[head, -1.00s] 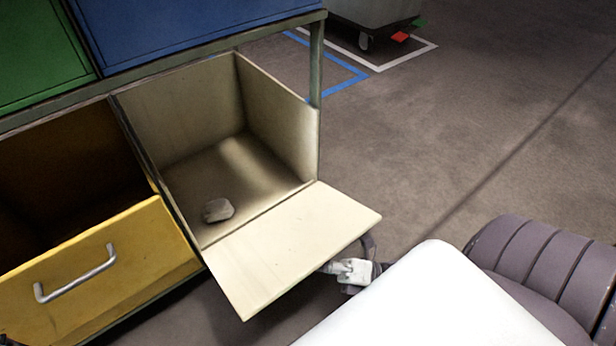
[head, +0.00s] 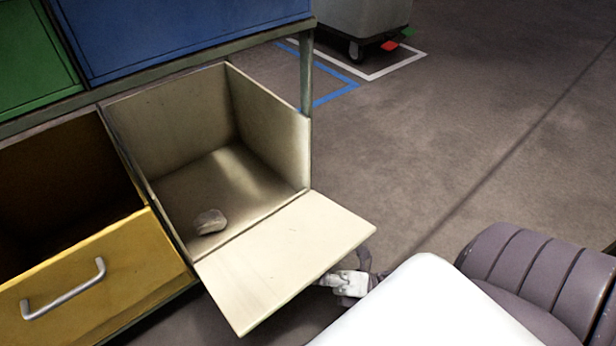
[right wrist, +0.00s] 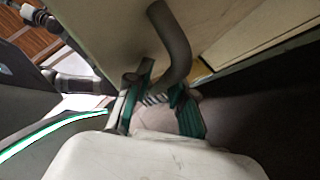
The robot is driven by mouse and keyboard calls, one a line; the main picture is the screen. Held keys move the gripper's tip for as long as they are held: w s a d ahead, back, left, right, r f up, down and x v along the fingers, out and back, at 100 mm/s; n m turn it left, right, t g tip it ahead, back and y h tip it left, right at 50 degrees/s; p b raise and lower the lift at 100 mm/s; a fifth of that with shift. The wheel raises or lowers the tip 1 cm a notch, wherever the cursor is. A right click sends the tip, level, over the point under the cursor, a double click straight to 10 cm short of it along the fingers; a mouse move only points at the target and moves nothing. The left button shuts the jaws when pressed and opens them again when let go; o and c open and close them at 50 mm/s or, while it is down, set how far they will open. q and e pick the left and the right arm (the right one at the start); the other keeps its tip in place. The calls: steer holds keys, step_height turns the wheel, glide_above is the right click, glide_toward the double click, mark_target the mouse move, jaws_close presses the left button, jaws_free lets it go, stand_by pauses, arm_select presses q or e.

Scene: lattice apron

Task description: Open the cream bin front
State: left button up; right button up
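The cream bin (head: 165,120) is at the middle left of the head view. Its front (head: 290,255) is tipped outward and down, so the inside shows. A small greyish lump (head: 210,221) lies on the bin's floor. My right gripper (head: 345,284) is under the outer edge of the front, partly hidden by it. In the right wrist view, the curved dark handle (right wrist: 175,45) runs down from the front's underside (right wrist: 110,35). It passes between the fingers of my right gripper (right wrist: 160,97) and fills the gap between them. My left gripper is not in view.
A yellow bin front (head: 100,275) with a metal handle hangs open beside the cream bin. Blue (head: 180,35) and green (head: 30,60) fronts above are closed. A grey wheeled bin (head: 362,18) stands farther back. The floor to the right is clear.

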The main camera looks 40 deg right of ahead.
steer(key=v, duration=1.2)
